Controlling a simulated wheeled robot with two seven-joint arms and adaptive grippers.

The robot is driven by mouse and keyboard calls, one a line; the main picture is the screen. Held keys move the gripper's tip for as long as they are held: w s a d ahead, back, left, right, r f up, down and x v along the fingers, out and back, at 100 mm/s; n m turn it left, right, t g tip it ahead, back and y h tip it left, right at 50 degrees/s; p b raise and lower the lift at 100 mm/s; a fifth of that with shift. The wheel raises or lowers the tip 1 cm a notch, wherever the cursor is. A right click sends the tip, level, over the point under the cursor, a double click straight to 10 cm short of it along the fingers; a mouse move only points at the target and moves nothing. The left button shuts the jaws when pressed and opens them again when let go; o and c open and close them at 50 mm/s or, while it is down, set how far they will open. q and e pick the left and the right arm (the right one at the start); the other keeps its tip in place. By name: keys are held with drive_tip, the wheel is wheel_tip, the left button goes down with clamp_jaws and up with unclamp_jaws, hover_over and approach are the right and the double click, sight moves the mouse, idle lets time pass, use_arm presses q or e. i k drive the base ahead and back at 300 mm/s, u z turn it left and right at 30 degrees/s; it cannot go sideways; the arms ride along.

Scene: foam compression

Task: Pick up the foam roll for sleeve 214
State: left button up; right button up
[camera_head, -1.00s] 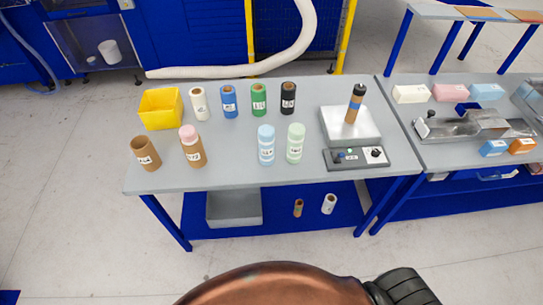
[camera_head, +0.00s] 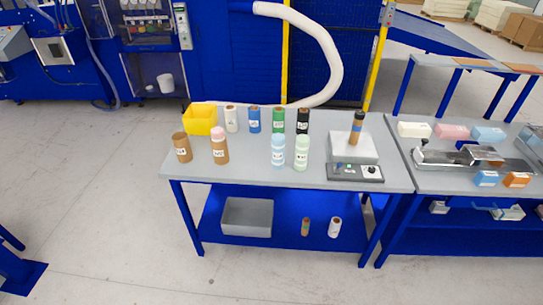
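Several labelled rolls stand upright on the grey table (camera_head: 240,177). At the back are a white roll (camera_head: 231,120), a blue roll (camera_head: 254,120), a green roll (camera_head: 277,121) and a black roll (camera_head: 303,121). In front are a light blue roll (camera_head: 278,152) and a light green roll (camera_head: 302,153). At the left are an open brown sleeve (camera_head: 183,148) and a brown sleeve with a pink roll (camera_head: 218,133) showing at its top (camera_head: 219,152). Label numbers are too small to read, so I cannot tell which is 214. Neither gripper is in view.
A yellow bin (camera_head: 200,122) stands at the back left. A grey bin (camera_head: 246,217) and two small rolls are on the lower shelf. The floor in front is clear.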

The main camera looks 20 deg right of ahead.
sight(277, 140)
drive_tip(key=u, duration=0.7)
drive_tip(key=i, duration=1.25)
drive_tip(key=z, duration=0.3)
